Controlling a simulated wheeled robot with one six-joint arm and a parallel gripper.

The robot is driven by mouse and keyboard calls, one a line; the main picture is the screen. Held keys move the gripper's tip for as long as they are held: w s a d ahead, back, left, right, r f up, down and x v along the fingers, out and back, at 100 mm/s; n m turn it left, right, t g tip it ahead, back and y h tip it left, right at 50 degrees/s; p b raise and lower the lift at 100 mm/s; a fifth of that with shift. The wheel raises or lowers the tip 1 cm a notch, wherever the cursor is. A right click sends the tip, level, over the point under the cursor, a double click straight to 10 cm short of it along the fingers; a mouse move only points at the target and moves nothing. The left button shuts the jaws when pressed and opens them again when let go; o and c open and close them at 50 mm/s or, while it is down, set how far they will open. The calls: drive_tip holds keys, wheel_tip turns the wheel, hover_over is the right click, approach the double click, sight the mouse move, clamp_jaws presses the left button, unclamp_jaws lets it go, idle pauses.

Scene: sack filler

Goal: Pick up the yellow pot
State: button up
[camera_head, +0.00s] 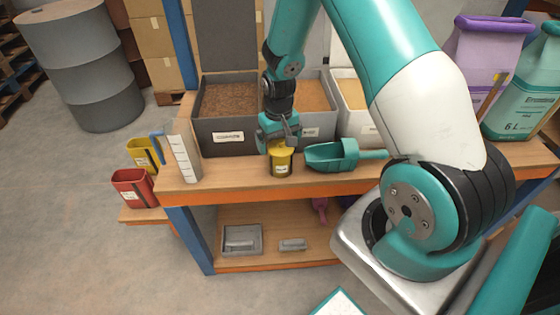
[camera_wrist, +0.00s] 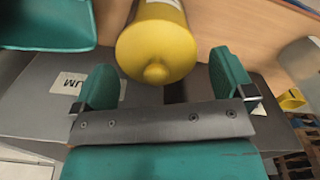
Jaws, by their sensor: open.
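The small yellow pot (camera_head: 281,160) stands upright on the wooden bench top, near its front edge. It has a pale label on its front. In the wrist view the yellow pot (camera_wrist: 157,46) shows its rounded lid with a knob, just beyond the gap between the fingers. My gripper (camera_head: 279,134) is at the pot's back side, close to its top. In the wrist view my gripper (camera_wrist: 165,82) is open, with one teal finger to each side of the pot's knob end. Nothing is held. I cannot tell whether a finger touches the pot.
A teal scoop (camera_head: 332,155) lies right beside the pot. Grey bins (camera_head: 228,138) stand behind. Red (camera_head: 134,187) and yellow (camera_head: 143,153) containers sit lower left.

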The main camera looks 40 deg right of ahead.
drive_tip(key=shift+d+f, duration=0.1)
drive_tip(key=shift+f, duration=1.35)
drive_tip(key=c, duration=1.1)
drive_tip(key=shift+w+r, duration=0.1)
drive_tip(key=shift+r, duration=0.05)
